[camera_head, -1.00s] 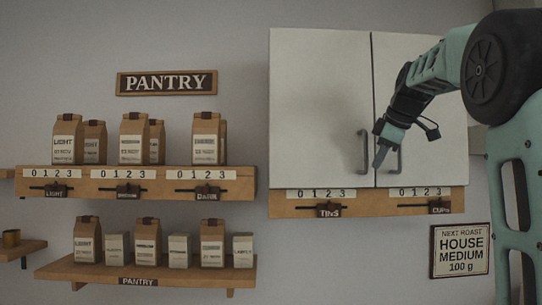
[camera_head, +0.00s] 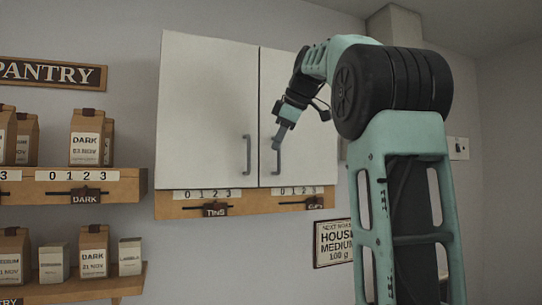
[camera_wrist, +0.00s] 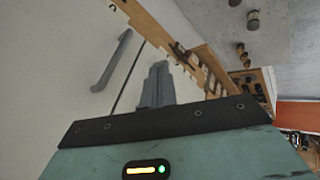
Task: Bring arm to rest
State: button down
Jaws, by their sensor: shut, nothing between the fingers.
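My gripper (camera_head: 278,142) is in front of the right door of the white wall cabinet (camera_head: 208,110), overlapping the upper part of the right door handle (camera_head: 278,160) in the head view. In the wrist view my gripper's fingers (camera_wrist: 157,85) are together with nothing between them. Both cabinet doors look shut. The left door handle (camera_head: 246,155) is bare. It cannot be told from the head view how far my fingertips are from the door. My arm is raised and bent, reaching left from the right side.
Pantry shelves (camera_head: 130,186) with several coffee bags stand left of the cabinet. A slider rail (camera_head: 170,208) runs under the cabinet. A framed sign (camera_head: 331,243) hangs below right. The wrist view shows an orange surface (camera_wrist: 300,114) at the right. Bare wall lies below the cabinet.

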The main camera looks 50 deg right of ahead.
jog(key=w+a+f+g+y+b, duration=0.1)
jog(key=w+a+f+y+b, duration=0.1)
jog(key=w+a+f, duration=0.35)
jog(key=w+a+f+g+y+b, duration=0.1)
jog(key=w+a+f+b, duration=0.1)
jog(key=a+f, duration=0.6)
jog(key=a+f+g+y+b, duration=0.1)
jog(key=a+f+g+b, duration=0.15)
jog(key=a+f, duration=1.45)
jog(key=s+a+f+n+g+b, duration=0.1)
jog(key=s+a+f+g+b, duration=0.15)
jog(key=s+a+f, duration=1.15)
jog(key=s+a+f+h+b, duration=0.1)
jog(key=s+a+f+b, duration=0.1)
jog(key=s+f, duration=0.9)
jog(key=shift+s+a+n+b, duration=0.2)
jog(key=shift+s+n+b, duration=0.1)
jog(key=shift+n+b, duration=0.15)
